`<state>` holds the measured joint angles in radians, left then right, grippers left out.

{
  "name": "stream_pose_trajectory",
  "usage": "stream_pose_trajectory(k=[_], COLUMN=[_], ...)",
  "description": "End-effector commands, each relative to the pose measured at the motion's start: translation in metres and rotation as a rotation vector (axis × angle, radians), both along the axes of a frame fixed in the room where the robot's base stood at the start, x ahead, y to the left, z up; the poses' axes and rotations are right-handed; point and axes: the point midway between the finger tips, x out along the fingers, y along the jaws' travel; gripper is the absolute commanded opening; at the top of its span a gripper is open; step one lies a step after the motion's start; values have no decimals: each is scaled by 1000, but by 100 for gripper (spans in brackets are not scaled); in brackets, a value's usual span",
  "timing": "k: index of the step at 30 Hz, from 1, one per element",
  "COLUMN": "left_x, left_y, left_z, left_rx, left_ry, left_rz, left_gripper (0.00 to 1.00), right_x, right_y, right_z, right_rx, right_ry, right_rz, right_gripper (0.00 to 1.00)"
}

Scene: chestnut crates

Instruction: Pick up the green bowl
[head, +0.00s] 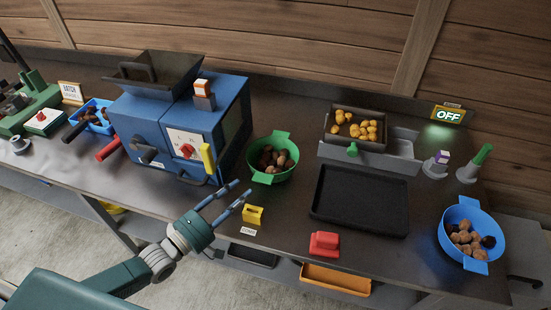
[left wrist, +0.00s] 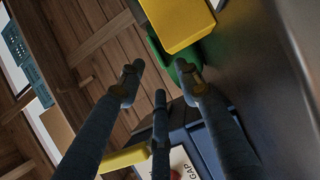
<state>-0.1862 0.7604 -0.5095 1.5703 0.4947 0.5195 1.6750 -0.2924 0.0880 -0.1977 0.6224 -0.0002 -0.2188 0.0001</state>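The green bowl (head: 272,160) stands upright on the dark bench, right of the blue machine, with brown chestnuts in it. It has a tab handle at its back and one at its front left. My left gripper (head: 241,188) is open and empty, in front of the bowl and a little left of it, apart from it. In the left wrist view my left gripper (left wrist: 160,80) has its fingers spread, and part of the green bowl (left wrist: 155,50) shows beyond them, mostly hidden by a yellow block and a finger. My right gripper is in neither view.
The blue machine (head: 178,120) with a yellow handle (head: 208,158) stands close left of the bowl. The yellow block (head: 253,215) sits near the bench's front edge. A black tray (head: 360,200) lies to the right, with a red block (head: 324,243) in front and a blue bowl (head: 462,213) farther right.

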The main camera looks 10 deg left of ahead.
Motion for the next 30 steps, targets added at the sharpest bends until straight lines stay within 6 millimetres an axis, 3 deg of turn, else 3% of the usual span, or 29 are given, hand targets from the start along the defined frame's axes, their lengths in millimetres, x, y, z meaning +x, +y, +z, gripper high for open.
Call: stream_pose_trajectory(k=[3,6,18,26,30], left_x=[15,20,65,67,67], left_y=[-7,-10,-30,-31,-31], left_z=[1,1,3,1,1], left_rx=[1,2,2,2,2], left_ry=[0,-1,-1,1,1], left_rz=[0,0,0,0,0], left_gripper=[34,34,34,34,10], right_x=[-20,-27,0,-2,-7], right_y=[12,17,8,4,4], right_z=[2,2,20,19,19], right_rx=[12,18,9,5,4], right_ry=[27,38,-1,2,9], right_rz=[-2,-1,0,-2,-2], right_gripper=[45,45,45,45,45])
